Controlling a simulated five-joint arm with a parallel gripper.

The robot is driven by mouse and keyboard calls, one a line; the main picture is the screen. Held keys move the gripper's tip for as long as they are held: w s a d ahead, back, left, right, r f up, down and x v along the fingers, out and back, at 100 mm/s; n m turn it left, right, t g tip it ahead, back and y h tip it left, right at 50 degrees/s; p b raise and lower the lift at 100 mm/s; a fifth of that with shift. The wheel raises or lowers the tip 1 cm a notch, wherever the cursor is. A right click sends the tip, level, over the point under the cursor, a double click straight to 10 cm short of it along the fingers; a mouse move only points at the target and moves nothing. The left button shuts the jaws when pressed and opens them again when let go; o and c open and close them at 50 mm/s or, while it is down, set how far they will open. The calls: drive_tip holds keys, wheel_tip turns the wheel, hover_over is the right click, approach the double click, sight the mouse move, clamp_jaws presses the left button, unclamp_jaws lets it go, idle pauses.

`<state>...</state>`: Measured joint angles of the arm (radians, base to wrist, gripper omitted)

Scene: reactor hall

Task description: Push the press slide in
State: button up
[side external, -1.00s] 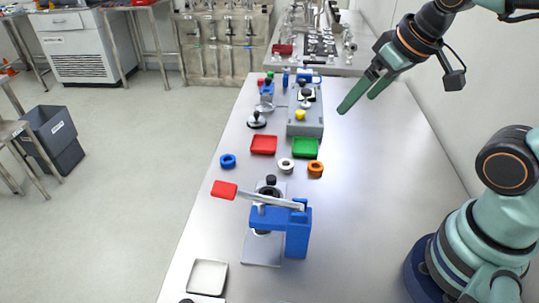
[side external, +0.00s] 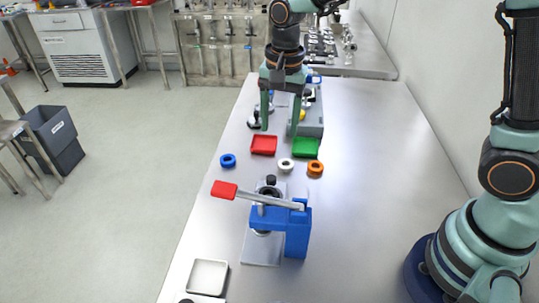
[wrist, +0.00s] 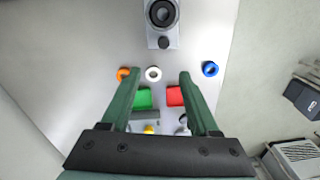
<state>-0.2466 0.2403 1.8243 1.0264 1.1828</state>
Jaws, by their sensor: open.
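The blue press (side external: 296,232) with its red-ended lever (side external: 224,190) stands on the near part of the bench. Its grey slide (side external: 270,187) sticks out on the far side, with a black knob at its end. In the wrist view the slide (wrist: 153,30) is at the top, with a dark round seat and the knob (wrist: 164,43) toward me. My gripper (side external: 279,132) is open and empty, pointing down above the red and green trays, beyond the slide and apart from it. In the wrist view its fingers (wrist: 158,75) are spread wide.
Between gripper and press lie a blue ring (side external: 228,160), a white ring (side external: 286,165) and an orange ring (side external: 315,168). The red tray (side external: 263,145) and green tray (side external: 306,147) lie under the gripper. A grey box (side external: 312,125) stands behind.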

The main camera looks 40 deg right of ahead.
sight(271, 177)
drive_tip(key=shift+m+g, duration=0.3)
drive_tip(key=shift+m, duration=0.3)
drive_tip(key=f, duration=0.4)
drive_tip(key=a+f, duration=0.1)
drive_tip(key=f, duration=0.9)
drive_tip(key=shift+w+a+f, duration=0.1)
drive_tip(key=shift+w+a, duration=0.1)
drive_tip(key=shift+w, duration=0.2)
clamp_jaws()
